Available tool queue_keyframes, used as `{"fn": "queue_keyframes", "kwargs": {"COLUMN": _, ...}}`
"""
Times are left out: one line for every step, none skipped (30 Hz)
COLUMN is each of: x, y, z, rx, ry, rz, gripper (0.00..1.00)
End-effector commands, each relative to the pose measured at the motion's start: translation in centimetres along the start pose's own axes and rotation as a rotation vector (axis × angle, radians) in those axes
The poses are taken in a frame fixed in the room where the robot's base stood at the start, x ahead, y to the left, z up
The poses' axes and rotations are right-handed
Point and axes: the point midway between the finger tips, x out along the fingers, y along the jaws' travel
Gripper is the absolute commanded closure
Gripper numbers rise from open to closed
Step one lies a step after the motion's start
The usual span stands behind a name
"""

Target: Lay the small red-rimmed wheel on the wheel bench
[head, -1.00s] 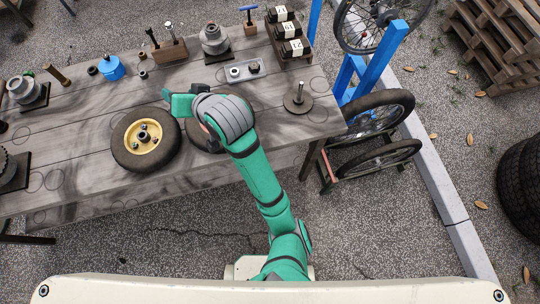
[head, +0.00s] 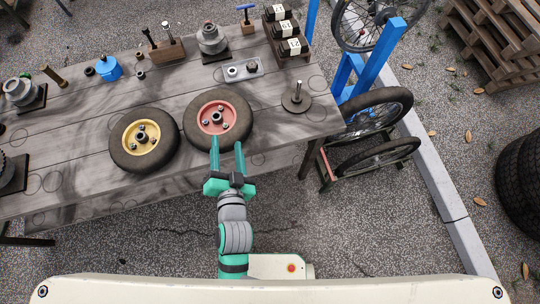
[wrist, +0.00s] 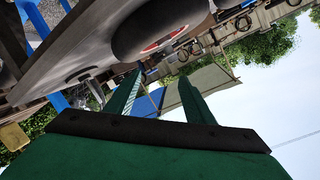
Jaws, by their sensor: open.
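The small red-rimmed wheel (head: 218,119) lies flat on the wooden wheel bench (head: 75,128), right of a yellow-rimmed wheel (head: 143,140). Its dark tyre and part of the red rim also show at the top of the wrist view (wrist: 160,30). My gripper (head: 227,145) is open, with its two green fingers pointing at the near edge of the red-rimmed wheel. In the wrist view the fingers (wrist: 160,95) are apart with nothing between them. In the head view the fingertips overlap the tyre's near edge; I cannot tell whether they touch it.
A metal disc with an upright spindle (head: 297,98) stands on the bench to the right. A grey plate with fittings (head: 240,70), a wooden block with tools (head: 167,50) and a blue pot (head: 109,68) stand behind. Spoked wheels (head: 378,112) rest in a rack beyond the bench's right end.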

Motion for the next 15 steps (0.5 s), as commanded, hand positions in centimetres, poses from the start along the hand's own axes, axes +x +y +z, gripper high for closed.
{"fn": "queue_keyframes", "kwargs": {"x": -1.8, "y": 1.4, "z": 0.8, "rx": -0.030, "ry": 0.001, "rz": 0.032, "gripper": 0.52}}
{"fn": "queue_keyframes", "kwargs": {"x": -2.8, "y": 2.2, "z": 1.0, "rx": -0.054, "ry": 0.007, "rz": 0.049, "gripper": 0.52}}
{"fn": "queue_keyframes", "kwargs": {"x": -4.1, "y": 3.2, "z": 1.3, "rx": -0.090, "ry": 0.014, "rz": 0.069, "gripper": 0.52}}
{"fn": "queue_keyframes", "kwargs": {"x": -5.1, "y": 4.0, "z": 1.4, "rx": -0.116, "ry": 0.018, "rz": 0.084, "gripper": 0.52}}
{"fn": "queue_keyframes", "kwargs": {"x": -6.2, "y": 4.6, "z": 1.6, "rx": -0.147, "ry": 0.022, "rz": 0.097, "gripper": 0.52}}
{"fn": "queue_keyframes", "kwargs": {"x": -7.6, "y": 5.5, "z": 1.6, "rx": -0.187, "ry": 0.026, "rz": 0.113, "gripper": 0.52}}
{"fn": "queue_keyframes", "kwargs": {"x": -8.7, "y": 6.2, "z": 1.7, "rx": -0.220, "ry": 0.029, "rz": 0.124, "gripper": 0.52}}
{"fn": "queue_keyframes", "kwargs": {"x": -9.8, "y": 6.8, "z": 1.6, "rx": -0.254, "ry": 0.031, "rz": 0.134, "gripper": 0.52}}
{"fn": "queue_keyframes", "kwargs": {"x": -11.3, "y": 7.5, "z": 1.6, "rx": -0.299, "ry": 0.034, "rz": 0.146, "gripper": 0.52}}
{"fn": "queue_keyframes", "kwargs": {"x": -12.3, "y": 8.1, "z": 1.4, "rx": -0.334, "ry": 0.035, "rz": 0.153, "gripper": 0.52}}
{"fn": "queue_keyframes", "kwargs": {"x": -13.3, "y": 8.5, "z": 1.3, "rx": -0.368, "ry": 0.037, "rz": 0.159, "gripper": 0.52}}
{"fn": "queue_keyframes", "kwargs": {"x": -14.6, "y": 9.0, "z": 1.1, "rx": -0.412, "ry": 0.037, "rz": 0.164, "gripper": 0.52}}
{"fn": "queue_keyframes", "kwargs": {"x": -15.5, "y": 9.4, "z": 0.9, "rx": -0.444, "ry": 0.039, "rz": 0.168, "gripper": 0.52}}
{"fn": "queue_keyframes", "kwargs": {"x": -16.3, "y": 9.7, "z": 0.7, "rx": -0.473, "ry": 0.040, "rz": 0.169, "gripper": 0.52}}
{"fn": "queue_keyframes", "kwargs": {"x": -17.2, "y": 10.0, "z": 0.4, "rx": -0.509, "ry": 0.041, "rz": 0.170, "gripper": 0.52}}
